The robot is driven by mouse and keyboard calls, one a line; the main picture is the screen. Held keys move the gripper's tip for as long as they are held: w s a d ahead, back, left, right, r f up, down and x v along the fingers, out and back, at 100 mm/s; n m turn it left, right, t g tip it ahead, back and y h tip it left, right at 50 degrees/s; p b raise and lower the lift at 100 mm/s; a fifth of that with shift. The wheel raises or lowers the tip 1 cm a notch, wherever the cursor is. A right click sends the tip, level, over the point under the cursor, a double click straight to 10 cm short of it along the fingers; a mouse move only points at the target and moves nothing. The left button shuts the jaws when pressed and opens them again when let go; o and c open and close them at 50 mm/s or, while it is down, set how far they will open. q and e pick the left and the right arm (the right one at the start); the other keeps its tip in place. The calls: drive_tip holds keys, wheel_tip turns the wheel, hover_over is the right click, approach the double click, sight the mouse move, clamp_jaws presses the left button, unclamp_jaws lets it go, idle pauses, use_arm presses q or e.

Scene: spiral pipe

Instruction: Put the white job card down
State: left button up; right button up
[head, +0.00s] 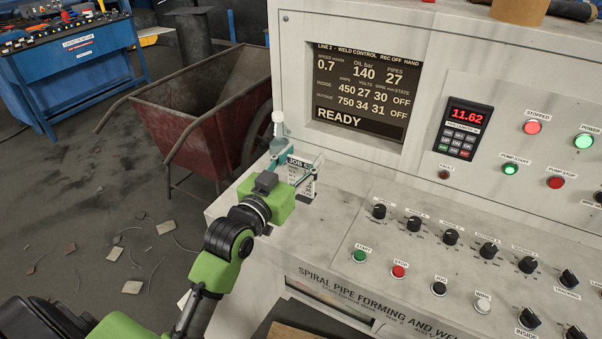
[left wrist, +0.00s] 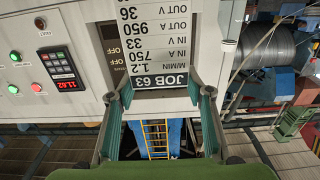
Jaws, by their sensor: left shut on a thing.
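The white job card (head: 301,178) is in my left gripper (head: 293,168), upright just over the left end of the console's ledge (head: 335,190). I cannot tell whether its lower edge touches the ledge. In the left wrist view the card (left wrist: 160,45) appears upside down, with a black "JOB 63" band and rows of printed values. The left gripper's fingers (left wrist: 155,92) stand on either side of it, shut on it. In the head view the gripper partly covers the card. My right gripper is in neither view.
The display (head: 362,90) reads READY. Knobs and buttons (head: 399,271) fill the sloped panel to the right. A red cart (head: 205,125) stands left of the console, and scraps litter the floor.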

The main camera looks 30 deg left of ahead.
sight(298, 175)
use_arm(q)
drive_tip(key=shift+w+a+f, duration=0.15)
drive_tip(key=shift+w+f, duration=0.35)
drive_tip(key=shift+f, duration=0.05)
drive_tip(key=shift+a+f, duration=0.1)
drive_tip(key=shift+f, duration=1.55)
drive_tip(key=shift+f, duration=0.1)
drive_tip(key=o, duration=1.4)
drive_tip(key=shift+o, duration=0.2)
drive_tip(key=s+b, duration=0.1)
drive_tip(key=s, duration=1.1)
drive_tip(key=shift+a+b, duration=0.2)
drive_tip(key=shift+b, duration=0.1)
drive_tip(key=shift+w, duration=0.1)
